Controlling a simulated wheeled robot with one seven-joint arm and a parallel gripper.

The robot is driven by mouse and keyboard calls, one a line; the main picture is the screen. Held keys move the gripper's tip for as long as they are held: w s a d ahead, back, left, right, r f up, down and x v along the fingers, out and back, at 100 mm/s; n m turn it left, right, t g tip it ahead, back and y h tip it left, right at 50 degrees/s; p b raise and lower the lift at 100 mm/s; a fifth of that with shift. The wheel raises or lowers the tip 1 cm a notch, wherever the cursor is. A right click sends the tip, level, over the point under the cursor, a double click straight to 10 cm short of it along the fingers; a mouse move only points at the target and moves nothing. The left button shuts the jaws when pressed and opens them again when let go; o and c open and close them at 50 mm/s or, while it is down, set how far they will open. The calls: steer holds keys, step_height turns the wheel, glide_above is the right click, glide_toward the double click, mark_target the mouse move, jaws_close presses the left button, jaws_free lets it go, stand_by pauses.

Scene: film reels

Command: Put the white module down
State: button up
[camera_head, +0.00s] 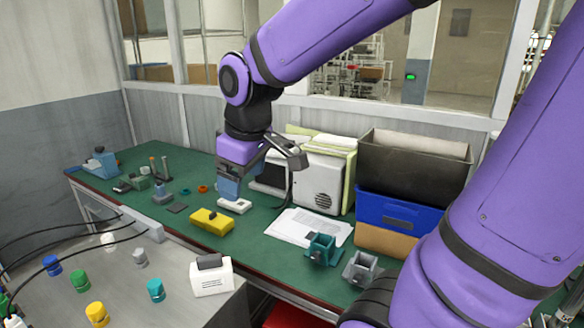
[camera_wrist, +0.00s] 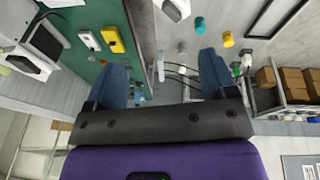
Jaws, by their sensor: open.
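A small white module (camera_head: 235,206) lies on the green bench top, just behind and right of a yellow module (camera_head: 212,222). In the wrist view the white module (camera_wrist: 89,41) lies beside the yellow one (camera_wrist: 112,39), left of my fingers. My gripper (camera_head: 229,188) shows above the bench, close to the white module in the head view. Its two blue fingers stand wide apart in the wrist view (camera_wrist: 161,65), with nothing held between them. Whether a finger touches the white module cannot be told.
White papers (camera_head: 308,226), a teal holder (camera_head: 321,249) and a grey holder (camera_head: 361,268) lie to the right. A blue bin (camera_head: 398,214) stands behind them. A white box (camera_head: 211,280) and coloured knobs are on the grey surface in front. Small parts crowd the bench's left.

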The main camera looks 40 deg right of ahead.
steer(key=s+d+r+m+t, duration=0.2)
steer(key=s+r+m, duration=0.2)
steer(key=s, duration=0.7)
steer(key=shift+r+m, duration=0.3)
steer(key=shift+m, duration=0.4)
